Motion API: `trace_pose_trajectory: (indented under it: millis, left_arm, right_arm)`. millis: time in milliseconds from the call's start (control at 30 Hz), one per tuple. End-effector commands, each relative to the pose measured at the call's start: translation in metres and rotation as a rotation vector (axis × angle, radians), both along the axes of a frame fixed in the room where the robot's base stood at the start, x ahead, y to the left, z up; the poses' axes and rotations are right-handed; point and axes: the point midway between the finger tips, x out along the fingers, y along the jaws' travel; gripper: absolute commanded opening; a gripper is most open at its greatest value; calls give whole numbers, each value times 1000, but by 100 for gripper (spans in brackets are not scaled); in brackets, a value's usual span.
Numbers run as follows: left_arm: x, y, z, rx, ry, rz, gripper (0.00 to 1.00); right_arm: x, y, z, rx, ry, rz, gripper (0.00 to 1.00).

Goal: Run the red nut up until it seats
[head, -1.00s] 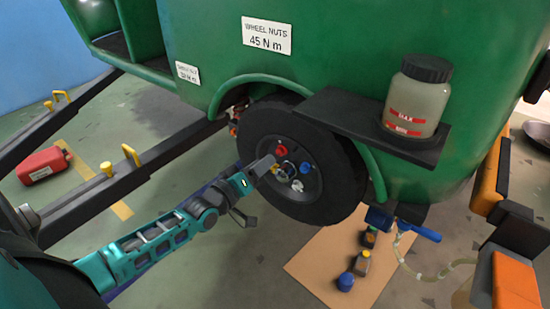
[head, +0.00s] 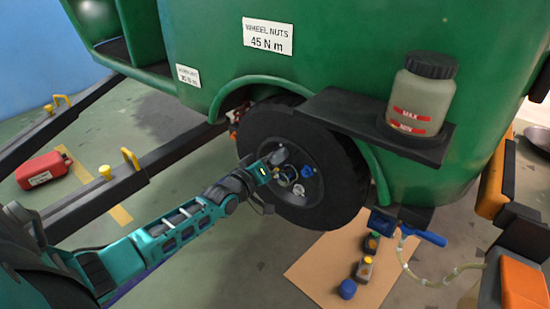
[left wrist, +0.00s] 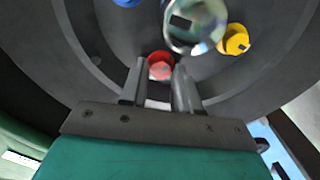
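The red nut (left wrist: 160,66) shows in the left wrist view on the dark wheel face, between my left gripper's two fingertips (left wrist: 161,72). The fingers flank it closely; whether they press on it I cannot tell. In the head view my left gripper (head: 279,158) reaches the upper left of the hub and hides the red nut. The wheel (head: 345,165) is mounted under the green body. A blue nut (head: 307,170) sits to the right of the hub, and a yellow nut (left wrist: 236,40) shows in the wrist view. The nut's seating depth is not visible. My right gripper is not in view.
A dark shelf (head: 345,111) with a fluid bottle (head: 418,95) juts out above the wheel. A red can (head: 43,168) lies left, beyond a dark shaft (head: 90,195).

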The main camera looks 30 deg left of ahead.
Motion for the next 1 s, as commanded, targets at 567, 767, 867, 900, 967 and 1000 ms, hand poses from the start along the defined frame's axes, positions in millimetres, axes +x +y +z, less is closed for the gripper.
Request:
trace_pose_trajectory:
  millis: [567,767,867,900,967,1000]
  left_arm:
    - [0,0,1,9,-1,1,0]
    - [0,0,2,68,-6,1,0]
    - [0,0,3,126,-10,0,0]
    - [0,0,3,155,-12,0,0]
    - [0,-1,4,200,-16,1,0]
    - [0,-1,4,234,-20,0,0]
  right_arm:
    - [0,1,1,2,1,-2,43]
    - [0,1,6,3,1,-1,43]
    - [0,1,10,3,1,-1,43]
    - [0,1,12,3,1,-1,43]
    - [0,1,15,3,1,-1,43]
    - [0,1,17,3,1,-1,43]
